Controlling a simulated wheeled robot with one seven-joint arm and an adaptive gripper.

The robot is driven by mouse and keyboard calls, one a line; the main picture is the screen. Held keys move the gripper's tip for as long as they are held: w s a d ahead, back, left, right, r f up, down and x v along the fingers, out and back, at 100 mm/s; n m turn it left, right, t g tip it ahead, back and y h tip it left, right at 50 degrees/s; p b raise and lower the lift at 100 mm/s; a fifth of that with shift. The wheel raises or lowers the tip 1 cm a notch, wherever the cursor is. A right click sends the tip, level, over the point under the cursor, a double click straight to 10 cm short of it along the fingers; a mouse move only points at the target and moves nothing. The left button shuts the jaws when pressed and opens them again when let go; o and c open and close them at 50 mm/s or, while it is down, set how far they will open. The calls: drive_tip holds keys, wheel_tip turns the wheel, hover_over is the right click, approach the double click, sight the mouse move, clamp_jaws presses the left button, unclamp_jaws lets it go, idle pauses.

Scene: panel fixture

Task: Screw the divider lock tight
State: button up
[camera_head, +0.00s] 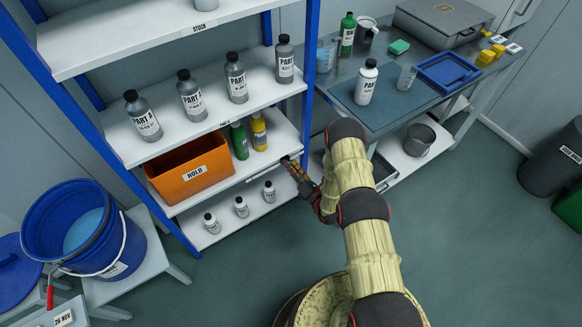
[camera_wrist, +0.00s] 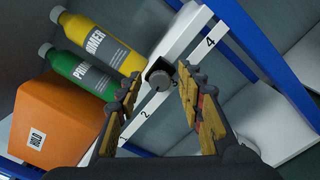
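The divider lock (camera_wrist: 160,80) is a round grey knob on a black bracket at the front edge of a white shelf, in the wrist view. The edge strip (camera_wrist: 146,113) carries printed numbers, with 1, 2 and 4 readable. My gripper (camera_wrist: 161,88) is open, with one yellow-padded finger on each side of the knob in the picture. Gaps show between the knob and both fingers, and nothing is held. In the head view my gripper (camera_head: 297,172) is at the right end of the shelf edge, and the lock is too small to make out clearly.
An orange HOLD bin (camera_head: 190,168), a green bottle (camera_head: 239,141) and a yellow bottle (camera_head: 259,132) stand on the same shelf. A blue rack post (camera_head: 309,80) rises near my arm. Small white bottles (camera_head: 241,206) stand on the shelf below. A workbench (camera_head: 385,110) stands to the right.

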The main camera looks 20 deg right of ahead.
drive_tip(key=shift+c, duration=1.2)
clamp_jaws()
drive_tip(key=shift+m, duration=0.3)
